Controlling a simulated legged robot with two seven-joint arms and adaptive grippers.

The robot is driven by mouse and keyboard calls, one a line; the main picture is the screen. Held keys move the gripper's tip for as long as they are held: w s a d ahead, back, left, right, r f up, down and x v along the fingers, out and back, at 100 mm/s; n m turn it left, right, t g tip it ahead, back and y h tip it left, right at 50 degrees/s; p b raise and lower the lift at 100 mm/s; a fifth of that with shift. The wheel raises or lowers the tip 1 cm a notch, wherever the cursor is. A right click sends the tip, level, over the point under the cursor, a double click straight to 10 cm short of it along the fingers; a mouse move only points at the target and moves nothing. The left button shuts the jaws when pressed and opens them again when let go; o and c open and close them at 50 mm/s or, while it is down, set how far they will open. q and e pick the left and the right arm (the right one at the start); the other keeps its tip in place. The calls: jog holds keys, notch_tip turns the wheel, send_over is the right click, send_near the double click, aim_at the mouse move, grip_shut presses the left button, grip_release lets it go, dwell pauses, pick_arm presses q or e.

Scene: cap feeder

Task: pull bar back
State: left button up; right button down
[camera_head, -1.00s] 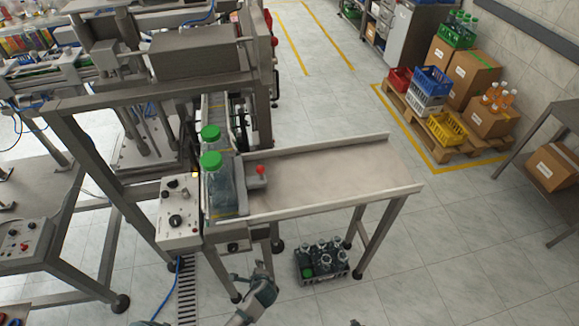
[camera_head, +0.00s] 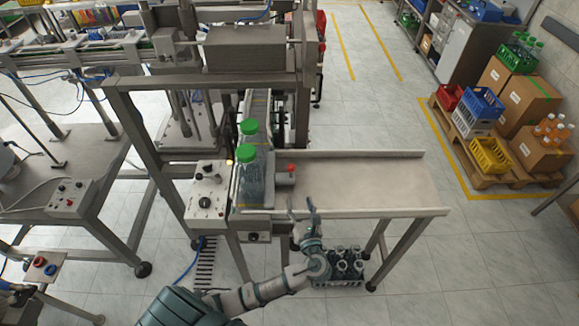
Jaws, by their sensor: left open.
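The bar is a short grey block (camera_head: 284,178) with a red knob (camera_head: 291,167) on top, at the left end of the metal table (camera_head: 370,180). My right gripper is not in view.
A control box (camera_head: 208,190) with knobs is left of the bottles. A crate of bottles (camera_head: 342,268) stands on the floor under the table, partly behind my left arm. The table top right of the bar is clear. Boxes and crates stand on a pallet (camera_head: 480,160) at the right.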

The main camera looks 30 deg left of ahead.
pick_arm(q)
send_near(292, 171)
jog(key=x, duration=0.5)
jog(key=shift+w+d+r+p, duration=0.2)
jog(key=shift+w+d+p, duration=0.1)
jog(key=shift+p, duration=0.1)
jog(key=x, duration=0.7)
jog(key=shift+s+a+f, duration=0.25)
jog(key=shift+s+a, duration=0.05)
jog(key=shift+a, duration=0.2)
jog(key=shift+d+r, duration=0.1)
jog(key=shift+d, duration=0.35)
jog(key=shift+c, duration=0.2)
jog(key=shift+d, duration=0.1)
jog(key=c, duration=0.8)
grip_shut()
jog(key=shift+s+a, duration=0.1)
jog(key=shift+a, duration=0.1)
